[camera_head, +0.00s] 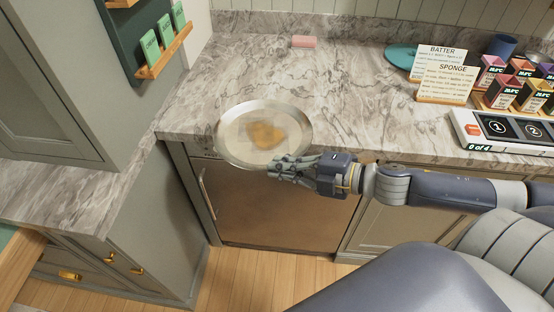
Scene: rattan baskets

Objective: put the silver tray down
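The silver tray (232,120) is round and shallow, with a pale inside and an orange-brown patch (266,134) in its middle. It appears over the front edge of the marble counter, partly beyond it; I cannot tell whether it touches the counter. My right gripper (290,168) comes in from the right and its fingers meet the tray's near right rim. It looks shut on that rim, though the fingertips are partly hard to make out. My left gripper is out of view.
The marble counter (350,90) is clear around and behind the tray. A pink block (304,42) lies at the back. Sign cards (445,82), a teal disc (401,57), coloured boxes (502,92) and a numbered panel (505,131) stand at right. A wall shelf (165,57) hangs at left.

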